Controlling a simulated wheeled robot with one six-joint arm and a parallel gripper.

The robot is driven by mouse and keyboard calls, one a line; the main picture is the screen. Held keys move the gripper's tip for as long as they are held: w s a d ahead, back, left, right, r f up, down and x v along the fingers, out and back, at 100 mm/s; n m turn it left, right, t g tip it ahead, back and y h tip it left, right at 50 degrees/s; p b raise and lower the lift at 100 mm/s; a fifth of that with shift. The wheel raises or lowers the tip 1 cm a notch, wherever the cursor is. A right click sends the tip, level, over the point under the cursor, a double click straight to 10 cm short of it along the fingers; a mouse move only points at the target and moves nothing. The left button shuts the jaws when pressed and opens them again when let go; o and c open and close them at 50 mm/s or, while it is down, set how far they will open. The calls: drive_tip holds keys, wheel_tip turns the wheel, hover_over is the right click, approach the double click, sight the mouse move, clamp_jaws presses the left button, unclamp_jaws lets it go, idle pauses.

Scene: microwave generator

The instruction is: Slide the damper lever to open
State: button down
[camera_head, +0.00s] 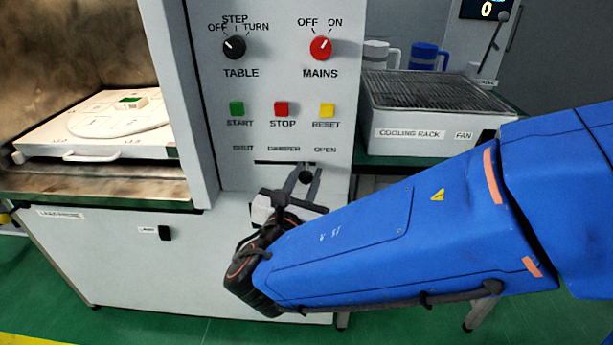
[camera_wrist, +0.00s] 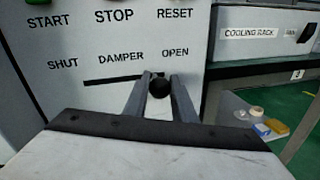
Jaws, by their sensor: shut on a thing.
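The damper lever's round black knob (camera_head: 305,177) shows below the damper labels on the white machine panel. It also shows in the wrist view (camera_wrist: 159,88), below and between the words DAMPER and OPEN, nearer OPEN. A dark horizontal slot (camera_wrist: 112,80) runs left from the knob toward SHUT. My gripper (camera_head: 304,171) is shut on the knob, with one grey finger on each side of it, also seen in the wrist view (camera_wrist: 159,79). The fingers hide the slot's right end in the wrist view.
START, STOP (camera_head: 281,108) and RESET buttons sit above the slot, with the TABLE and MAINS (camera_head: 320,48) dials higher. The open chamber with a white tray (camera_head: 95,153) is at left. The cooling rack (camera_head: 430,125) stands at right, behind my arm.

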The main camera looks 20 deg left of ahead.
drive_tip(key=c, duration=1.5)
unclamp_jaws()
drive_tip(key=shift+d, duration=0.25)
drive_tip(key=shift+o, duration=0.2)
drive_tip(key=shift+s, duration=0.3)
drive_tip(key=s, duration=1.6)
drive_tip(key=shift+s+d, duration=0.3)
drive_tip(key=shift+s, duration=0.05)
